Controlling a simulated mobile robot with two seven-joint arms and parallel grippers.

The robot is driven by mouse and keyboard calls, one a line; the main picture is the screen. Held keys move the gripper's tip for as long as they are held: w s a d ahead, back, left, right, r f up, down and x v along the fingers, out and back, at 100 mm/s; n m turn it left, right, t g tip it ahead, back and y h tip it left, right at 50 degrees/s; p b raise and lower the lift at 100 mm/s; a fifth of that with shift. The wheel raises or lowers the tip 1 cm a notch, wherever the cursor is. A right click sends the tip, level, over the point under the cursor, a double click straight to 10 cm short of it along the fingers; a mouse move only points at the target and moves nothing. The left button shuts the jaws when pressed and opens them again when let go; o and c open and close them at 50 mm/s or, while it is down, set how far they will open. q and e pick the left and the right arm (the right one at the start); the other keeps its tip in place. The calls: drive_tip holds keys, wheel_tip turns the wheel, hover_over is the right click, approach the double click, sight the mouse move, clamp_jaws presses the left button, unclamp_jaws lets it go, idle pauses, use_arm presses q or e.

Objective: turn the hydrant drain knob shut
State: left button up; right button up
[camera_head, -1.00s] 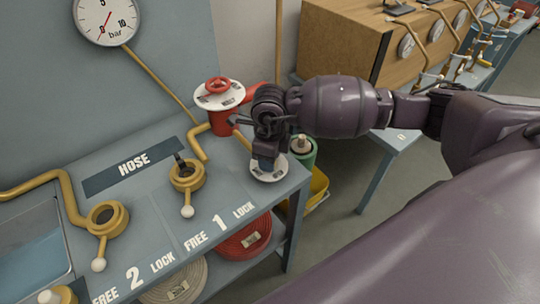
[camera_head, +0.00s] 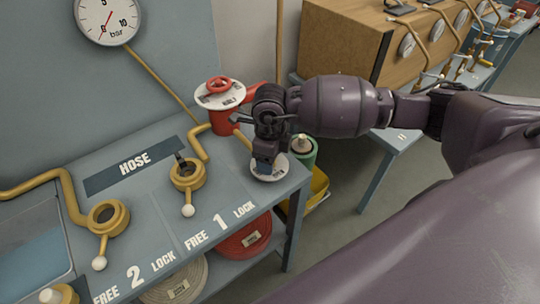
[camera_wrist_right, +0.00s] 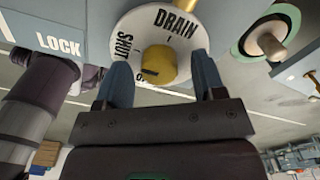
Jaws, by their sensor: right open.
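The drain knob (camera_wrist_right: 158,62) is a yellow round knob with a dark slot, on a white dial marked DRAIN and SHUT (camera_wrist_right: 140,38). A third word at the dial's lower edge is partly hidden. The slot lies near that lower edge, not at SHUT. My right gripper (camera_wrist_right: 160,66) is open, its two blue fingers on either side of the knob; I cannot tell if they touch it. In the head view the dial (camera_head: 272,175) sits at the bench's right front corner, with the right gripper (camera_head: 265,162) over it hiding the knob. My left gripper is out of view.
A red hydrant (camera_head: 222,98) with a white dial stands behind the gripper. Yellow valves (camera_head: 187,176) with white-tipped levers are on the bench to the left. A green cylinder (camera_head: 303,150) stands right of the bench corner. Coiled hoses (camera_head: 243,240) lie below.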

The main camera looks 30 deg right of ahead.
wheel_tip(320, 180, up, 11)
idle(0.6)
drive_tip(key=shift+f, duration=0.1)
